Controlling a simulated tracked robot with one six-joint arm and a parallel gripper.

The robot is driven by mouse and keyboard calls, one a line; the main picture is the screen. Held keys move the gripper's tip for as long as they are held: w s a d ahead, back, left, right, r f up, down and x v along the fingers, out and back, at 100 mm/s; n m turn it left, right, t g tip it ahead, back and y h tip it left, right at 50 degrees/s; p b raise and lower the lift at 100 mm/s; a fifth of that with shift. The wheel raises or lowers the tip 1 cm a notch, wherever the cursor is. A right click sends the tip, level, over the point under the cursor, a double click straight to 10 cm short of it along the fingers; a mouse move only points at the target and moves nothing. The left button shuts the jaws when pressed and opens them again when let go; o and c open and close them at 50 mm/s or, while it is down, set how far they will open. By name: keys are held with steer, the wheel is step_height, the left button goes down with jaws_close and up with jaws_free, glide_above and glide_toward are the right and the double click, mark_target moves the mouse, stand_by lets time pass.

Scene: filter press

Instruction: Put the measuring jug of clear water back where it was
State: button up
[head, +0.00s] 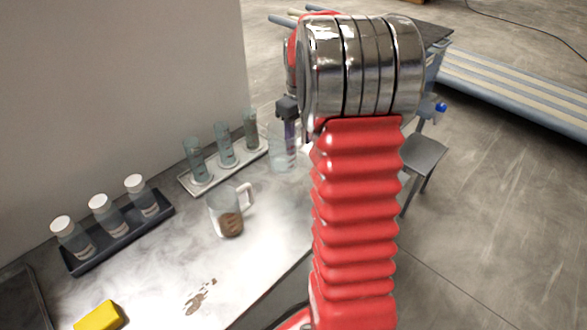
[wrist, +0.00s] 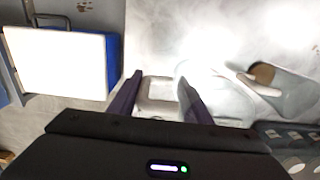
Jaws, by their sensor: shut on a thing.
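The clear measuring jug (head: 283,155) is near the far right edge of the bench, beside the glass-tube tray. In the head view my gripper (head: 289,112) is above it, partly hidden by my arm. In the wrist view the jug (wrist: 160,90) shows as a pale see-through shape between my two fingers (wrist: 160,100), which are shut on it. It looks upright. I cannot tell whether its base touches the bench. A second jug (head: 229,212), with brown matter low inside, stands on the bench nearer the head camera; it also shows in the wrist view (wrist: 285,85).
A white tray (head: 186,182) holds three glass tubes. A dark tray (head: 72,268) holds three white-capped bottles. A yellow block (head: 98,316) and a brown spill (head: 199,297) are at the front of the bench (head: 165,250). A grey seat (head: 423,155) stands beyond the bench's right edge.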

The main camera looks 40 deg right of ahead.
mark_target(299, 146)
steer(key=shift+f, duration=1.55)
steer(key=shift+f, duration=2.5)
steer(key=o, duration=1.4)
steer(key=shift+f, duration=0.1)
step_height(299, 146, up, 12)
steer(key=shift+r, duration=0.1)
